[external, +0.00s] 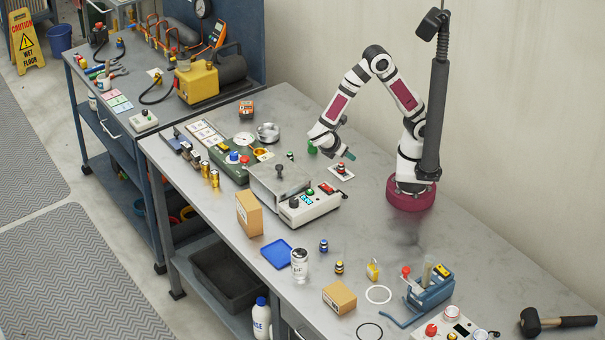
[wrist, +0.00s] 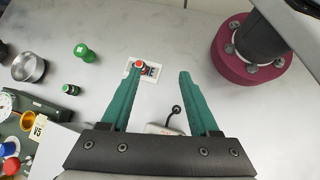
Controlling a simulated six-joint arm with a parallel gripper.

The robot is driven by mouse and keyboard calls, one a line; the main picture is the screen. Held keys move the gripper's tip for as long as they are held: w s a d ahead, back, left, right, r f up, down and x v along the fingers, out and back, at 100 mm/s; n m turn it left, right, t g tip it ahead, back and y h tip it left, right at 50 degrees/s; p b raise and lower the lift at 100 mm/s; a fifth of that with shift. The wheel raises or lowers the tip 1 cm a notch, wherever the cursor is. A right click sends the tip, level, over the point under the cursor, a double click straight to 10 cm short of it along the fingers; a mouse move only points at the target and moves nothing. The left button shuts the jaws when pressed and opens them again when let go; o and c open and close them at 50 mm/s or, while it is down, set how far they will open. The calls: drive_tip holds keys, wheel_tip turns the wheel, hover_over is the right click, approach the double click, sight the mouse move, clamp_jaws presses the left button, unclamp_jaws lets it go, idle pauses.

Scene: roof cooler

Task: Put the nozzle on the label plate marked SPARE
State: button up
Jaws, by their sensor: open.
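A small nozzle-like piece with a red top (wrist: 139,66) sits on a white label plate (wrist: 150,80) on the bench. The plate carries dark marks that I cannot read. The red-topped piece (external: 341,168) and plate (external: 347,177) also show in the external view, just below my gripper. My gripper (wrist: 158,74) is open and empty. In the wrist view its teal fingers frame the plate, with the red-topped piece nearer the left finger. The fingers appear above the bench, apart from the piece. I cannot tell for sure whether this piece is the nozzle.
Similar small pieces stand nearby: a green-topped one (external: 291,155), a blue one (external: 323,245) and a yellow one (external: 339,267). A green object (wrist: 84,53) and a metal cup (wrist: 29,68) stand left. A grey control box (external: 308,207) is close in front. Bench right of the plate is clear.

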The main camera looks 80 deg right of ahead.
drive_tip(key=s+a+r+m+t+y, duration=0.2)
drive_tip(key=s+r+m+y, duration=0.6)
drive_tip(key=m, duration=0.8)
drive_tip(key=shift+s+a+r+t+y, duration=0.3)
drive_tip(key=shift+s+t+y, duration=0.4)
drive_tip(key=shift+s+y, duration=0.4)
